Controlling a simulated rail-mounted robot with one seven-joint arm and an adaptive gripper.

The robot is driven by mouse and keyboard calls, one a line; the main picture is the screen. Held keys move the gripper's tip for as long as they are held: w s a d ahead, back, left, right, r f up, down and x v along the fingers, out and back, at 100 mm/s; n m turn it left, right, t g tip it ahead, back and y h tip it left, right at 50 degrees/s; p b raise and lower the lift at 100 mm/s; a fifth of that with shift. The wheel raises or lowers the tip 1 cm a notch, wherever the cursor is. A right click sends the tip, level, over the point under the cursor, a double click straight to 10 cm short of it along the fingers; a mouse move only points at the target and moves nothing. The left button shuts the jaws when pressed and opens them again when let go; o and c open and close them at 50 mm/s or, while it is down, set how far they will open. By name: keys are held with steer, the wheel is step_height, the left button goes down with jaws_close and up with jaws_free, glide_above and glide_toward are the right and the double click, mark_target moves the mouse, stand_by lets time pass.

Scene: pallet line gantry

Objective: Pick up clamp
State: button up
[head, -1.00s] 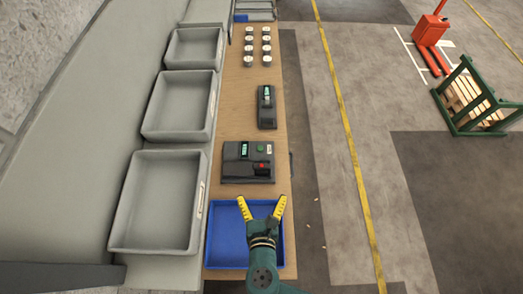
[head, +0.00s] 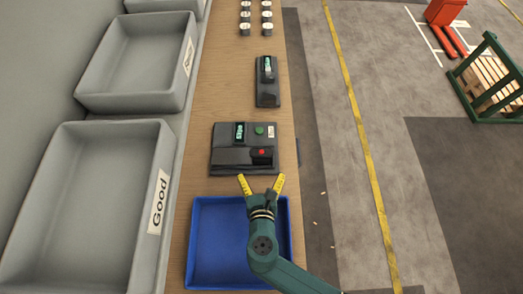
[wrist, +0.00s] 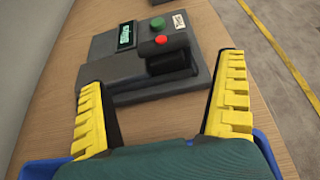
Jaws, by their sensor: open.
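I cannot make out a clearly identifiable clamp in either view. A dark device (head: 230,160) with a lit display, a green button and a red button sits on the wooden bench; it also fills the upper middle of the wrist view (wrist: 120,70). A dark rounded part (wrist: 168,62) shows below the red button, and I cannot tell what it is. My gripper (head: 262,180) is open and empty, its yellow fingers spread at the device's near edge. In the wrist view the device lies ahead of and between the fingers (wrist: 162,75).
A blue tray (head: 207,240) lies under my gripper at the near end of the bench. A smaller dark device (head: 267,90) and several pale-topped cylinders (head: 245,16) stand farther back. Grey bins (head: 85,220), one marked Good, line the left. Floor lies right of the bench.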

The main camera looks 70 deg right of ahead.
mark_target(261, 155)
steer(key=b+x, duration=0.1)
steer(key=x, duration=0.5)
steer(key=shift+w+d+f, duration=0.1)
steer(key=shift+d+f, duration=0.05)
steer(key=shift+d, duration=0.2)
steer(key=b+x, duration=0.1)
steer(key=x, duration=0.1)
steer(key=b+x, duration=0.1)
steer(key=x, duration=0.2)
steer(key=shift+d+f, duration=0.1)
steer(key=shift+f, duration=0.2)
steer(key=shift+r, duration=0.15)
steer(key=c, duration=1)
